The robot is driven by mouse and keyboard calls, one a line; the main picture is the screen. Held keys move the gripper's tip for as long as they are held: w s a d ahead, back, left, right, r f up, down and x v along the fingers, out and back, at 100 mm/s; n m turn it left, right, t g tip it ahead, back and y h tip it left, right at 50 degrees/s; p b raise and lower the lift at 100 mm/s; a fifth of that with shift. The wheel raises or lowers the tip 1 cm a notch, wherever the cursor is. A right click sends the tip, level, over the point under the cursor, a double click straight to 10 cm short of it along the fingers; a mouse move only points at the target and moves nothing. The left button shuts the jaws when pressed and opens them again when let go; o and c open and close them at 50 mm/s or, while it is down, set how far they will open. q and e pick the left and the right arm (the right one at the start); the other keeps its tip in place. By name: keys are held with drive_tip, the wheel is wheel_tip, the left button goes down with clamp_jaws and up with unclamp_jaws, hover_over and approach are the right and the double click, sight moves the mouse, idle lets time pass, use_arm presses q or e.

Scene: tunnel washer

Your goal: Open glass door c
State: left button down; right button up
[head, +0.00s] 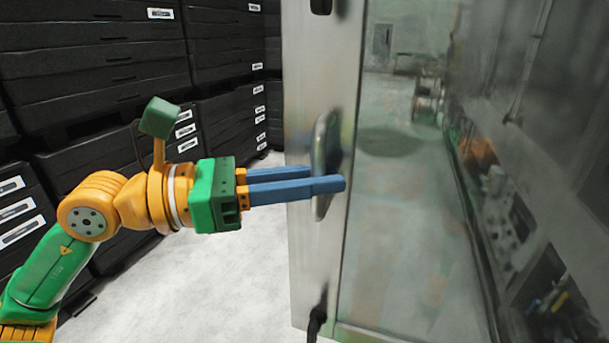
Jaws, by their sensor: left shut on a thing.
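The glass door (398,225) fills the middle and right of the head view, a large pane with a reflective surface, edged by a metal frame (300,260) on its left. A grey upright handle (325,135) stands out near the left edge of the glass. My left gripper (325,183) reaches in from the left, level, with its blue fingers shut on the handle at its lower half. The fingers hide part of the handle. No letter marking the door shows. My right gripper is not in view.
Black stacked crates (95,60) with white labels stand at the left and behind my left arm. The pale floor (190,285) between the crates and the metal frame is clear. A dark cable-like piece (317,318) hangs at the frame's lower edge.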

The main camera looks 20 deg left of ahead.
use_arm(q)
drive_tip(key=shift+w+r, duration=0.1)
drive_tip(key=c, duration=1)
unclamp_jaws()
drive_tip(key=shift+o, duration=1)
drive_tip(key=shift+d, duration=0.25)
drive_tip(key=b+v, duration=0.5)
drive_tip(key=v, duration=0.2)
drive_tip(key=shift+s+b, duration=0.25)
drive_tip(key=shift+b, duration=0.05)
drive_tip(key=shift+w, duration=0.1)
